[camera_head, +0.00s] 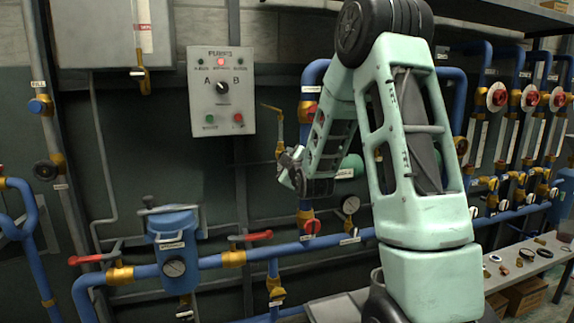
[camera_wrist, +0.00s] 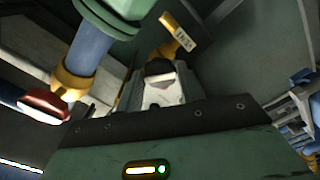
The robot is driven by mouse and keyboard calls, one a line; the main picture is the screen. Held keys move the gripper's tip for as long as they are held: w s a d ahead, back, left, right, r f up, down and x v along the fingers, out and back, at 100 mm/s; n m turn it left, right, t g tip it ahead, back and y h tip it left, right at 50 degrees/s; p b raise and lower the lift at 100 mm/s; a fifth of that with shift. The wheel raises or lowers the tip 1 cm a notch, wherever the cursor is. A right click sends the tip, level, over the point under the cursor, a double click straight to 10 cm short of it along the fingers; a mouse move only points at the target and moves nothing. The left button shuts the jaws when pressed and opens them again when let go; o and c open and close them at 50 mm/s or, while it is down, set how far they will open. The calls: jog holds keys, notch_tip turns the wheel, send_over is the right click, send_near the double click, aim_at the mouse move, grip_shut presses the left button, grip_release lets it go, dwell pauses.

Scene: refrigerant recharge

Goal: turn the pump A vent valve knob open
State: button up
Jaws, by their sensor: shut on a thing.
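My gripper (camera_head: 286,166) is at the pipework below the pump panel, beside a thin brass fitting (camera_head: 280,148). In the wrist view my gripper (camera_wrist: 168,92) is shut at a small dark piece, which I take to be the pump A vent valve knob (camera_wrist: 158,67). The fingers hide most of it, so how far it is turned cannot be told.
A blue pipe with a brass collar (camera_wrist: 75,78) and a red handle (camera_wrist: 43,106) are close on the left in the wrist view. The grey pump panel (camera_head: 221,91) has an A/B selector. A blue tank (camera_head: 175,245) and red lever (camera_head: 250,236) are lower left.

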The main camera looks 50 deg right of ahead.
jog(key=shift+n+b, duration=0.45)
jog(key=shift+n, duration=0.65)
jog(key=shift+f, duration=0.1)
jog(key=n+b, duration=0.2)
jog(key=n, duration=0.1)
jog(key=o, duration=1)
jog(key=shift+n, duration=0.4)
jog(key=shift+c, duration=0.2)
jog(key=shift+s, duration=0.1)
jog(key=b+v, duration=0.1)
jog(key=v, duration=0.6)
jog(key=shift+b, duration=0.4)
jog(key=shift+a, duration=0.1)
